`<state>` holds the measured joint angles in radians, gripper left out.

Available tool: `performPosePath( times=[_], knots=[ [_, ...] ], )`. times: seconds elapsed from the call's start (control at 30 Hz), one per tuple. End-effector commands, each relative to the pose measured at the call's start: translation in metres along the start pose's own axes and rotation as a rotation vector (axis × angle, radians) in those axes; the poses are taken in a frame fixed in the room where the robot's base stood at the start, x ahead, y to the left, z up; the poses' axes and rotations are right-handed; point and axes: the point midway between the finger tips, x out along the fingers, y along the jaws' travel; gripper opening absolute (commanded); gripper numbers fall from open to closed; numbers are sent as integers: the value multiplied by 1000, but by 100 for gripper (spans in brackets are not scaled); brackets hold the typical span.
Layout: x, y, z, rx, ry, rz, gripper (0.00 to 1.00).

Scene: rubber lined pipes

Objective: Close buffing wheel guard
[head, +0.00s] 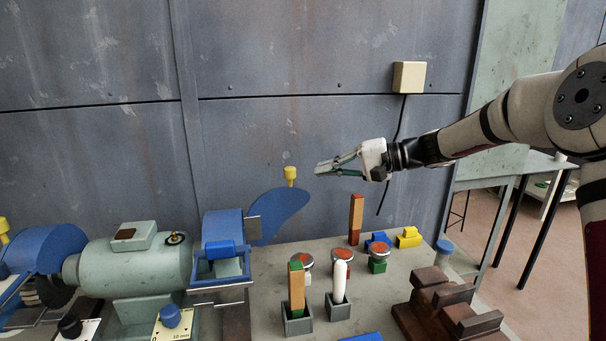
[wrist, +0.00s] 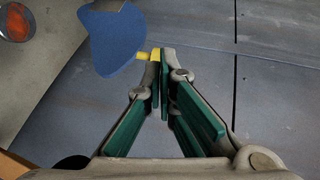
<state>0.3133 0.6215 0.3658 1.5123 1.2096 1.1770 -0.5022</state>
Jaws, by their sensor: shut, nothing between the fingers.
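The buffing machine has a grey-green motor (head: 135,262) with blue wheel housings at both ends. On the right housing (head: 222,228), a blue curved guard plate (head: 280,215) stands swung out to the right, open. A yellow knob (head: 290,175) sits at its upper edge. My gripper (head: 318,169) is shut and empty, pointing left, a little right of the knob in the head view. In the wrist view the guard (wrist: 115,40) shows at upper left, and the yellow knob (wrist: 146,55) is just beside my fingertips (wrist: 160,55). I cannot tell whether they touch.
Wooden blocks in grey holders (head: 297,322), red-topped round pieces (head: 342,254) and a yellow block (head: 409,238) stand on the bench right of the machine. A brown stepped rack (head: 445,305) is at the bench's right. The wall is close behind; the air above the bench is free.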

Motion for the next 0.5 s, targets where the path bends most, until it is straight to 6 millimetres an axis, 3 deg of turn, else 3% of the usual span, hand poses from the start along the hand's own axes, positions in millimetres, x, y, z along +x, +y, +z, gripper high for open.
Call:
performPosePath(
  times=[0.03,0.2,0.3,0.5],
  knots=[
    [2,12,-22,20,19,-63,0],
    [-2,27,-67,53,76,-221,0],
    [-4,32,-80,61,97,-269,0],
    [4,30,-86,64,104,-291,0]
  ],
)
